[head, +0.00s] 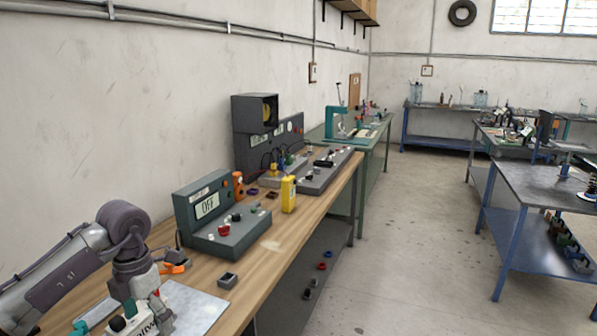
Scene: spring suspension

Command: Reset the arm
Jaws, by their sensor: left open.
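My left arm comes in from the left edge and bends down over the wooden workbench (262,258). My left gripper (142,322) is at the bottom left, above or beside a grey metal plate (200,308) on the bench. It is open; its fingertips are cut off or hard to make out at the bottom edge. I see nothing held in it. My right gripper is not in view.
A small dark cup (228,281), an orange-handled tool (176,267) and a yellow meter (289,194) are on the bench. Blue-framed tables (540,188) stand right, across clear floor.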

